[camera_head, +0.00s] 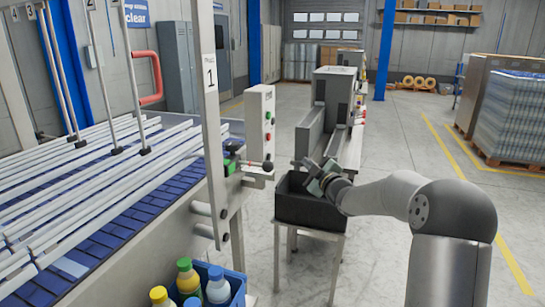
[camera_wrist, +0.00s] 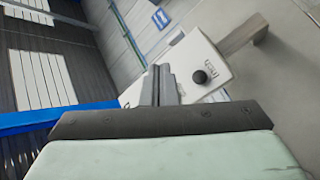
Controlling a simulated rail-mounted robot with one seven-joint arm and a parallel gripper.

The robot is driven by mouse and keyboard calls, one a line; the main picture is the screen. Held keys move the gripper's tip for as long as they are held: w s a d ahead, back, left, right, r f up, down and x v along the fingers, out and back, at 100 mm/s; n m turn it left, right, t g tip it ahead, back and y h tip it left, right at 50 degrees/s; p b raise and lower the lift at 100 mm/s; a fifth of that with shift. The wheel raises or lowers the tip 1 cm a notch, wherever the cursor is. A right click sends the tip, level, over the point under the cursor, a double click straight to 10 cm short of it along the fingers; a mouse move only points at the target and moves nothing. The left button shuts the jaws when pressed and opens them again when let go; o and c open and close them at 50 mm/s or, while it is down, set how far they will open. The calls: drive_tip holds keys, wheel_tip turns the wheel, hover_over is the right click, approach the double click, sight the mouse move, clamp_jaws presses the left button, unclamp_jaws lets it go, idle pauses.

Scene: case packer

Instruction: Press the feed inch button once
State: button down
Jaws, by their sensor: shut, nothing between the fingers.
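A white control box (camera_head: 261,118) with small coloured buttons on its face stands on the conveyor side in the head view. In the wrist view a white panel (camera_wrist: 185,62) carries a round black button (camera_wrist: 200,76) beside a small label too small to read. I cannot tell for sure which button is the feed inch one. My gripper (camera_head: 309,166) is over the dark bin, to the right of the control box and apart from it. In the wrist view its fingers (camera_wrist: 160,84) are together and empty, with the black button showing to their right.
A dark open bin (camera_head: 312,212) on a stand is below my gripper. A black ball-ended lever (camera_head: 267,166) juts from the conveyor rail. A grey machine (camera_head: 334,95) stands behind the bin. A blue crate (camera_head: 236,285) of bottles is in front.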

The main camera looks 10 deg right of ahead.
sight(269, 157)
drive_tip(key=shift+a, duration=0.1)
drive_tip(key=w+a+b, duration=0.1)
drive_tip(key=w+a, duration=0.3)
drive_tip(key=a, duration=0.3)
drive_tip(key=shift+a, duration=0.35)
drive_tip(key=shift+a+f+b, duration=0.1)
drive_tip(key=shift+a+b, duration=0.05)
drive_tip(key=shift+b, duration=0.35)
idle(1.5)
drive_tip(key=shift+w+a, duration=0.1)
drive_tip(key=shift+a, duration=0.15)
